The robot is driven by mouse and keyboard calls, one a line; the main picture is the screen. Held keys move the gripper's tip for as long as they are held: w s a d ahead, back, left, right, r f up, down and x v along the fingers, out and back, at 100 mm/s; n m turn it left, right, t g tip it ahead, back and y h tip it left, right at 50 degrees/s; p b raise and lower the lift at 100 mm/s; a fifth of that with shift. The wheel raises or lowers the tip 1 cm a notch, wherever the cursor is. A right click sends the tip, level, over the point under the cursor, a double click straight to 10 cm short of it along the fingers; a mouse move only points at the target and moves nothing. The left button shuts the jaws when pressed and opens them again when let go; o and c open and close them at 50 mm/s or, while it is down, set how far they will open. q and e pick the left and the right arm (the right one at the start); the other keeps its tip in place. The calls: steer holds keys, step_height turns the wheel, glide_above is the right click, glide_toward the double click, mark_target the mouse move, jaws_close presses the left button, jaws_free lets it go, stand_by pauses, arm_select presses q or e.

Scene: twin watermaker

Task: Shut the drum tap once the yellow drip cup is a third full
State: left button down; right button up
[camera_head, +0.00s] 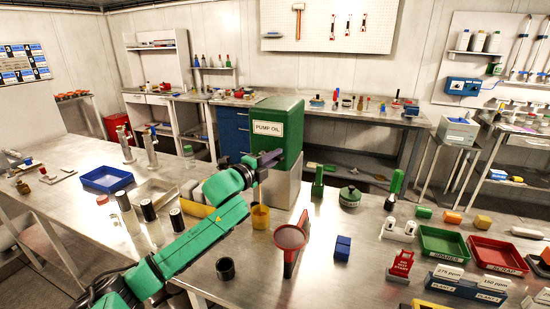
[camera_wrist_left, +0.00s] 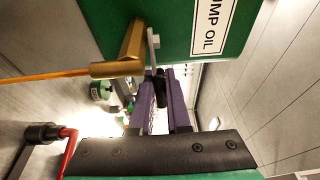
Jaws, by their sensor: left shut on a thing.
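The green drum (camera_head: 278,132) labelled PUMP OIL sits on a metal stand at the table's back edge. The left wrist view shows its brass tap (camera_wrist_left: 122,58) with a grey lever (camera_wrist_left: 152,45) ending in a black grip (camera_wrist_left: 160,90). An amber stream (camera_wrist_left: 40,78) runs from the spout out of that view. My left gripper (camera_head: 272,158) is at the drum's front; its purple fingers (camera_wrist_left: 163,92) are shut on the tap lever's black grip. The yellow drip cup (camera_head: 260,217) stands below, beside my forearm. Its fill level cannot be made out.
A red funnel (camera_head: 291,238), a black cup (camera_head: 225,269) and a blue block (camera_head: 342,247) stand on the near table. Green (camera_head: 443,257) and red trays (camera_head: 496,268) are at the right. A blue tray (camera_head: 107,179) is at the left.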

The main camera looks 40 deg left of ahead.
arm_select(q)
steer(key=shift+w+f+n+y+b, duration=0.25)
steer(key=shift+n+y+b, duration=0.3)
steer(key=shift+y, duration=0.25)
steer(key=shift+w+n+y+b, duration=0.15)
steer(key=shift+n+y+b, duration=0.2)
steer(key=shift+y, duration=0.25)
steer(key=n+y, duration=0.1)
steer(key=g+y, duration=0.1)
steer(key=shift+w+a+r+n+y, duration=0.1)
steer(key=shift+w+r+n+y, duration=0.1)
steer(key=shift+w+n+y, duration=0.2)
steer(key=shift+s, duration=0.1)
steer(key=c, duration=0.9)
jaws_free()
